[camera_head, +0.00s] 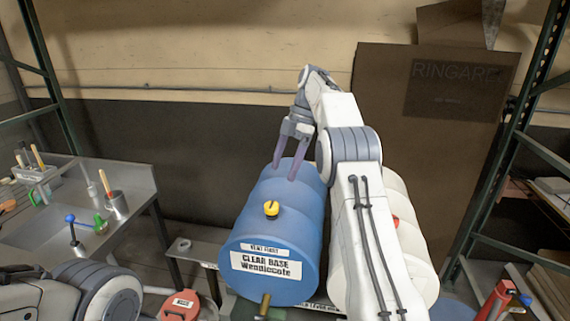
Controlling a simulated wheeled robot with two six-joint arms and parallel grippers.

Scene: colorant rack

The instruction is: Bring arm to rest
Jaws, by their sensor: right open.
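My right gripper (285,174) is open and empty. Its two fingers point down above the far part of a blue drum (268,240) lying on its side. Whether the fingertips touch the drum cannot be told. My right arm (353,200) reaches up from the bottom, bends at the elbow and covers part of a white drum (416,250) on the right. Part of my left arm (75,292) shows at the bottom left; its gripper is out of the picture.
The blue drum has a yellow cap (271,208) and a brass tap (265,303). A metal sink bench (135,178) with tools stands left. A red-lidded can (180,305) is at the bottom. A tall cardboard box (430,150) stands behind. Green rack posts (510,150) bound the right side.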

